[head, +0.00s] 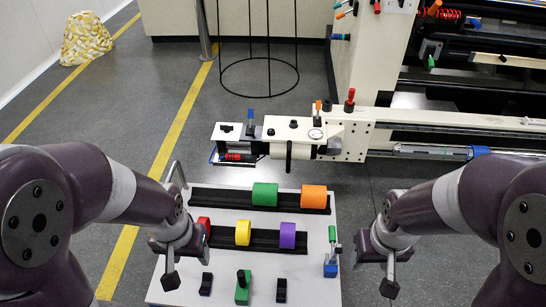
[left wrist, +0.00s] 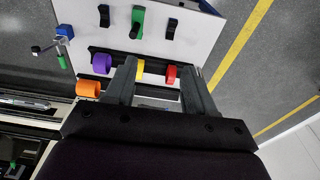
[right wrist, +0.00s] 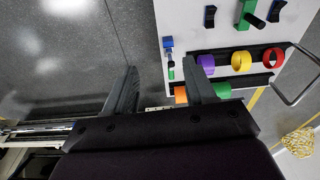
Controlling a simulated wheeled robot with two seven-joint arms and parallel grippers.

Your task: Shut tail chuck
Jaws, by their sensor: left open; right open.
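A cream machine arm (head: 270,135) reaches in from the right, behind the white table. Its left end carries a small bracket with a blue-handled lever (head: 251,116) and a red part (head: 234,156) below. Farther right are a black bar (head: 289,157) and a red-knobbed lever (head: 350,97). I cannot tell which part is the tail chuck or whether it is shut. My left gripper (head: 172,281) is open and empty over the table's left part; its spread fingers show in the left wrist view (left wrist: 160,82). My right gripper (head: 390,287) is open and empty, right of the table.
The white table (head: 215,290) bears black racks with green (head: 264,194), orange (head: 314,196), red (head: 204,225), yellow (head: 243,232) and purple (head: 287,235) rings. A blue clamp with green handle (head: 331,266) stands at its right edge. A wire frame (head: 260,92) stands behind.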

